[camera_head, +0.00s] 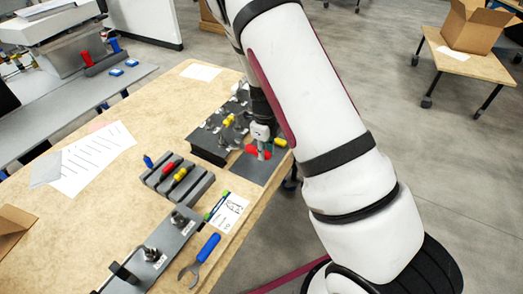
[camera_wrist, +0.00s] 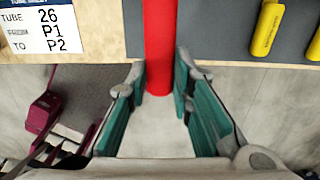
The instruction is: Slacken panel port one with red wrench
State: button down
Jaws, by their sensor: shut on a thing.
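The red wrench (camera_wrist: 158,40) runs up between the fingers of my gripper (camera_wrist: 160,88) in the wrist view. Only its red handle shows there; its jaw end is out of that view. In the head view its red handle (camera_head: 252,151) shows at my gripper (camera_head: 262,148), low over the dark mat at the table's right edge. My gripper is shut on the handle. The dark panel block with fittings (camera_head: 207,150) stands just left of my gripper. Which fitting is port one, and whether the wrench touches it, I cannot tell.
Yellow-handled tools (camera_wrist: 265,28) lie near my gripper on the dark mat (camera_wrist: 215,30). A card reading tube 26, P1 to P2 (camera_wrist: 40,28), lies at the left. A grey rack (camera_head: 203,184) and a blue-handled wrench (camera_head: 207,248) lie nearer on the table.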

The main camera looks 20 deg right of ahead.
jog(key=shift+s+d+r+p, duration=0.35)
jog(key=shift+s+d+r, duration=0.1)
jog(key=shift+s+r, duration=0.25)
jog(key=shift+r+p, duration=1)
jog(key=shift+r, duration=2.4)
